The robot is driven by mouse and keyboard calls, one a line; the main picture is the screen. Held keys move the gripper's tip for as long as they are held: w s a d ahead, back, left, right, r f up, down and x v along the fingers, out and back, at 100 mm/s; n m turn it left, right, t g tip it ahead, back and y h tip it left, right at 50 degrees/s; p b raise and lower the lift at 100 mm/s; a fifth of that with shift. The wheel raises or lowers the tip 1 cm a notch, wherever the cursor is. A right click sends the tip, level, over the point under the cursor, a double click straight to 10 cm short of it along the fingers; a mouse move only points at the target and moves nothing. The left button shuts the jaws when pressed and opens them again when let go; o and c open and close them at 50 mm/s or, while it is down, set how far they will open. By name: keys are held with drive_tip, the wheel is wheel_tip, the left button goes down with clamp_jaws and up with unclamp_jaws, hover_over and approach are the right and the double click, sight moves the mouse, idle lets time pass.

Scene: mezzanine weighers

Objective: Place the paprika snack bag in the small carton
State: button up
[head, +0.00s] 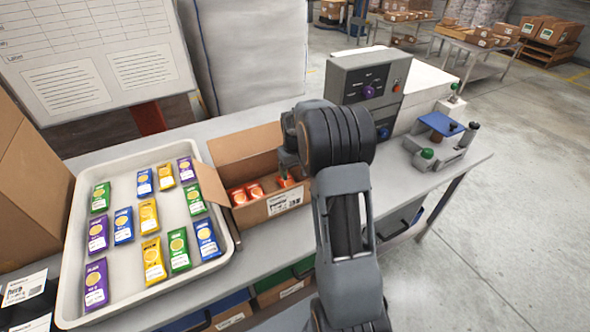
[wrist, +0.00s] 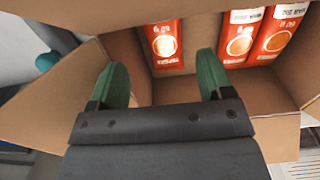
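The small carton (head: 258,213) stands open on the bench, right of the tray. It holds red-orange snack bags: two side by side at the left (head: 246,193) and one at the right (head: 285,182), just below my gripper (head: 288,168). In the wrist view my gripper (wrist: 161,75) has its two green fingers spread wide. A red bag (wrist: 166,45) lies beyond and between the fingertips, with visible gaps on both sides. Two more red bags (wrist: 258,38) lie to the right inside the carton (wrist: 222,90). The bags' lettering is too small to read as paprika.
A white tray (head: 127,178) at left holds several purple, blue, yellow and green bags. A grey control box (head: 365,80) and a weigher with a blue plate (head: 440,124) stand at right. A large brown box (head: 30,185) is at far left.

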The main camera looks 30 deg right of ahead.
wheel_tip(320, 180, up, 12)
drive_tip(key=s+a+r+t, duration=0.2)
drive_tip(key=s+a+r, duration=0.3)
drive_tip(key=s+a, duration=0.35)
drive_tip(key=s+a+f+t, duration=0.1)
drive_tip(key=s+a+f, duration=0.1)
drive_tip(key=s, duration=0.4)
drive_tip(key=s+a+f+t, duration=0.1)
drive_tip(key=s+a+f, duration=0.1)
drive_tip(key=s, duration=0.5)
drive_tip(key=shift+a, duration=0.7)
drive_tip(key=shift+s+d, duration=0.1)
